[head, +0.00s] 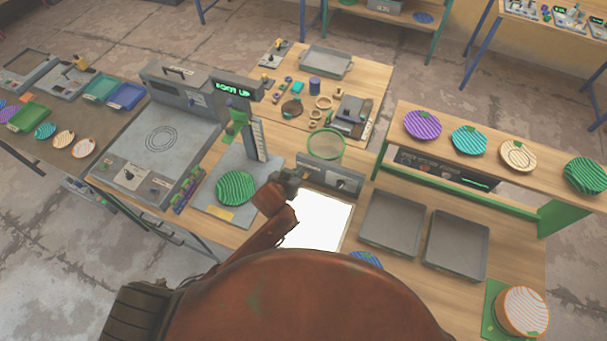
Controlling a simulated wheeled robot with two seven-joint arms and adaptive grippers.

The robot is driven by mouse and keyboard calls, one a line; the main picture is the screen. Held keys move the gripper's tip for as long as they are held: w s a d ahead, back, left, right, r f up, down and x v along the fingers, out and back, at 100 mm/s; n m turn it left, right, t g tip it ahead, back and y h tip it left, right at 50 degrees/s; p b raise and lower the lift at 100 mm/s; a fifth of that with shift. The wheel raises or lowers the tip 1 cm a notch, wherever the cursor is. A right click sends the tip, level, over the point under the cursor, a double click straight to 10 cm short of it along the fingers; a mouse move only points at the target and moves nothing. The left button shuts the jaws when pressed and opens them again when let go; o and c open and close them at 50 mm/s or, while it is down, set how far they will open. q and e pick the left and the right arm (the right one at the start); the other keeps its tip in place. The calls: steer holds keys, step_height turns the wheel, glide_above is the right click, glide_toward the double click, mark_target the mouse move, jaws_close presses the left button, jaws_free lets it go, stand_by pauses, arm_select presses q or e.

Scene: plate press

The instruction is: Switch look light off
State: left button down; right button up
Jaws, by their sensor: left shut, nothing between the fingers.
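The look light is a bright white lit panel (322,222) on the wooden bench, partly covered by my arm. A grey box (334,176) stands along its far edge, with small controls on its front; which one is the light's switch is too small to tell. My left gripper (290,181) is shut and empty, at the left end of the grey box. Whether it touches the box I cannot tell. My right gripper is not in view.
A green-rimmed ring (325,143) stands behind the box. A green striped plate (236,187) lies on a grey stand to the left. Two empty grey trays (391,224) are to the right. A raised shelf (500,172) holds several plates. A blue striped plate (366,260) is half hidden by my body.

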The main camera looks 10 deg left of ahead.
mark_target(309, 164)
arm_select(q)
steer(key=p+x, duration=0.1)
steer(key=x, duration=0.8)
steer(key=shift+f, duration=0.25)
steer(key=shift+s+a+f+p, duration=0.1)
steer(key=shift+s+f+p, duration=0.4)
steer(key=shift+f, duration=0.5)
steer(key=shift+s+f, duration=0.35)
steer(key=shift+f, duration=0.3)
